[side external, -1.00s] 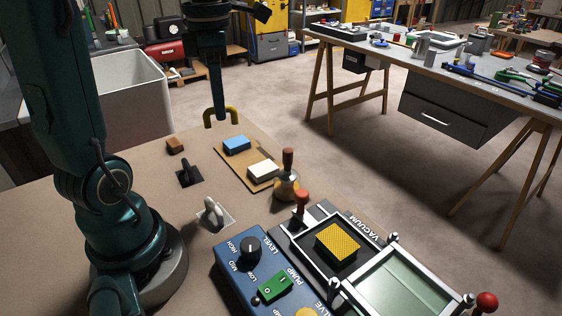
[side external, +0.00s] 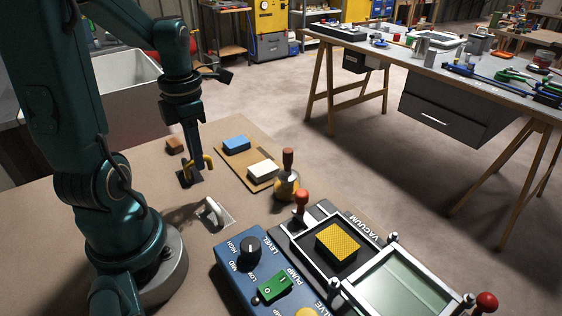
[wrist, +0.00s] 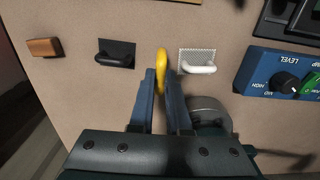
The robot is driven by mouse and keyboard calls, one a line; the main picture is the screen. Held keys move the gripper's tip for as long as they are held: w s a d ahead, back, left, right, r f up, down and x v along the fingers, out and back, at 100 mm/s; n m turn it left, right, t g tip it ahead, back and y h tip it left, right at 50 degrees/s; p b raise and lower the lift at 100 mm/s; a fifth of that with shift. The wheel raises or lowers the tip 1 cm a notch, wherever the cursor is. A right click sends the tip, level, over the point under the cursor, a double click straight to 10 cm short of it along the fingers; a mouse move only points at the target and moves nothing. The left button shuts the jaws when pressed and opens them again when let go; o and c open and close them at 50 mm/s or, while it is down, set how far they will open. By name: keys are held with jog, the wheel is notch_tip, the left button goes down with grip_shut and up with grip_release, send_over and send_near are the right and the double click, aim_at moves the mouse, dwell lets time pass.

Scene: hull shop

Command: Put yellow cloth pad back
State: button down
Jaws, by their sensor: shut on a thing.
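My gripper (side external: 197,166) is shut on a curved yellow piece (side external: 208,163). In the wrist view my gripper (wrist: 161,84) holds the yellow piece (wrist: 161,62), seen nearly edge-on at the fingertips. A yellow textured block, seemingly the yellow cloth pad (side external: 338,242), sits in the dark bed of the vacuum unit, away from my gripper. A brown tray (side external: 256,186) carries a blue block (side external: 236,144) and a white block (side external: 263,171), with a bare spot between them. How far the held piece is above the table is unclear.
A black handle (wrist: 115,53) and a light handle on a checkered plate (wrist: 197,66) flank the held piece in the wrist view. A wooden block (side external: 175,145) is nearby. A wooden-handled tool (side external: 287,182) stands beside the tray. The blue control box (side external: 238,268) is in front.

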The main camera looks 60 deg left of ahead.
aim_at(200, 173)
jog(key=shift+f, duration=2.7)
jog(key=shift+f, duration=0.15)
jog(key=c, duration=0.9)
grip_release()
